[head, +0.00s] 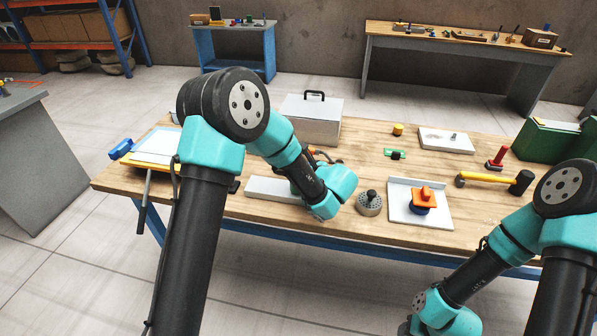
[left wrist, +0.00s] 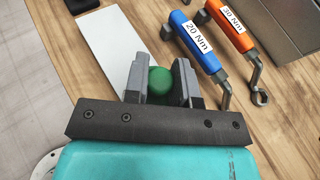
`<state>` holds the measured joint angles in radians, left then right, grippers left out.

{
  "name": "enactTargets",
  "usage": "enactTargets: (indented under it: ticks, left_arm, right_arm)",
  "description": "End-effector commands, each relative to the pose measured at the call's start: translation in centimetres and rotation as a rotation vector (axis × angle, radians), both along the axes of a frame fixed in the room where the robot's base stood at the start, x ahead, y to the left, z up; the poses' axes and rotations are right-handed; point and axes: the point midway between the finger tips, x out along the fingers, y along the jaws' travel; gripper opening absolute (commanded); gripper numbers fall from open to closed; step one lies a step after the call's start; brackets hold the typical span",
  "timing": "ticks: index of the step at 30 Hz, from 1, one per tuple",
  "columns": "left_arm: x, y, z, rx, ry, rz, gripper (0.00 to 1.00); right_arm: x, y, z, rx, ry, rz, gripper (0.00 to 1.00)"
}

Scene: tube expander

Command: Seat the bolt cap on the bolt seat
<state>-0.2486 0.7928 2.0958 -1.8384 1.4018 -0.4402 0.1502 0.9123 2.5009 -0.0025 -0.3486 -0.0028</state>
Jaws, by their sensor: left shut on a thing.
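My left gripper (left wrist: 160,82) is shut on a green round-ended thing (left wrist: 160,80), seen from its end in the left wrist view. Its lower part is hidden, so I cannot tell whether it is the bolt cap. The gripper is over the near end of a pale flat plate (left wrist: 110,45), which the head view also shows (head: 268,189). In the head view my left wrist hides the fingers. A grey round piece with a dark knob (head: 369,203) stands right of my left wrist. I cannot tell which piece is the bolt seat. My right gripper is out of view.
Blue (left wrist: 199,42) and orange (left wrist: 229,25) wrenches lie beside the gripper. A white tray (head: 440,216) holds an orange-and-blue piece. A hammer (head: 490,180), a red-handled tool (head: 496,158) and a grey toolbox (head: 312,120) also stand on the table.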

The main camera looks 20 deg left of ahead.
Motion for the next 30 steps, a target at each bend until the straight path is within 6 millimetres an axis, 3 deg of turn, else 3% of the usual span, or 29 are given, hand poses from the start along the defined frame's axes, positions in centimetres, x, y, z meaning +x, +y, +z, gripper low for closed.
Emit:
enactTargets:
  ticks: [30]
  left_arm:
    - [0.00, 0.00, -0.80, 0.000, 0.000, 0.000, 0.00]
  right_arm:
    - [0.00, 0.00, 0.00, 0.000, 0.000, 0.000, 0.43]
